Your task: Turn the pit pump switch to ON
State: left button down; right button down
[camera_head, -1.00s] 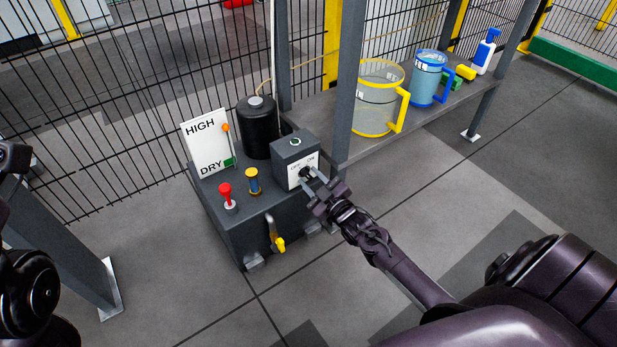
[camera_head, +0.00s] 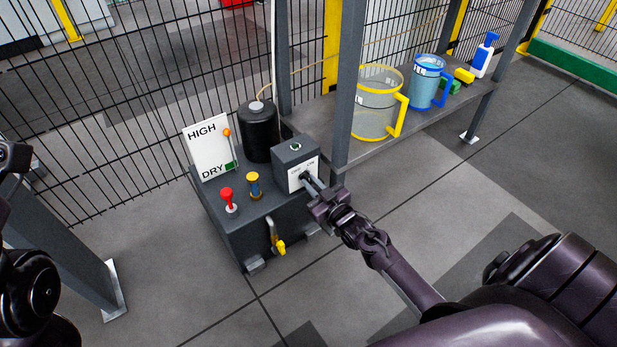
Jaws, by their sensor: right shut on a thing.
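The pit pump switch is on a grey box (camera_head: 294,150) with a white OFF/ON label plate (camera_head: 299,172) on its front and a green round lamp on top. My right gripper (camera_head: 311,183) is at the plate, its fingers shut on the dark switch knob (camera_head: 306,177). The fingers hide most of the knob, so I cannot tell which way it points. Only dark parts of my left arm show at the left edge; its gripper is not in view.
The box stands on a dark pump unit (camera_head: 240,215) with a HIGH/DRY gauge board (camera_head: 208,149), a red-topped knob (camera_head: 228,197), a yellow-topped part (camera_head: 253,184), a yellow-handled valve (camera_head: 277,240) and a black cylinder (camera_head: 259,130). A shelf (camera_head: 343,152) at right holds jugs. A post stands close by.

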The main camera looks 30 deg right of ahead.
jog(key=shift+m, duration=0.3)
jog(key=shift+r+m+p, duration=0.15)
jog(key=shift+m+p, duration=0.5)
jog(key=shift+m, duration=0.45)
jog(key=shift+f+m, duration=0.2)
jog(key=shift+m, duration=1)
